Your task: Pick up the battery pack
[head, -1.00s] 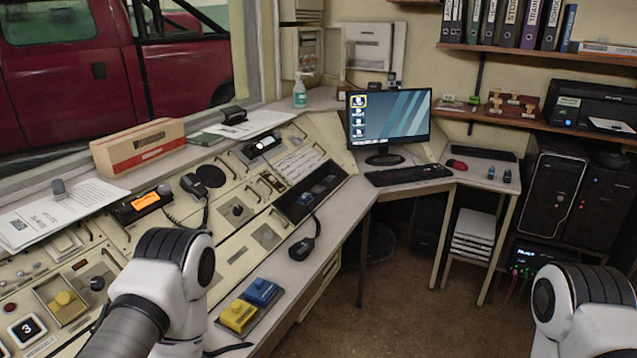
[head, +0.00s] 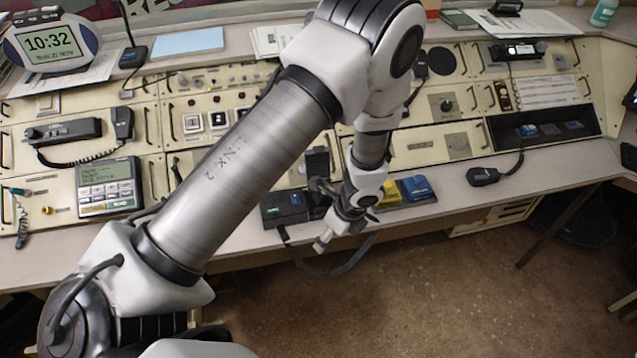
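No item in the head view is clearly identifiable as the battery pack. A blue block (head: 416,188) and a yellow block (head: 392,194) sit side by side on the console's front ledge, the yellow one partly behind my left wrist. A dark boxy unit (head: 285,208) with a small green light is on the ledge left of the wrist. My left arm reaches across from the lower left and bends down at the elbow. My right gripper is out of view.
A black hand microphone (head: 483,176) lies on the ledge to the right. A cable hangs below the wrist. The floor in front is clear.

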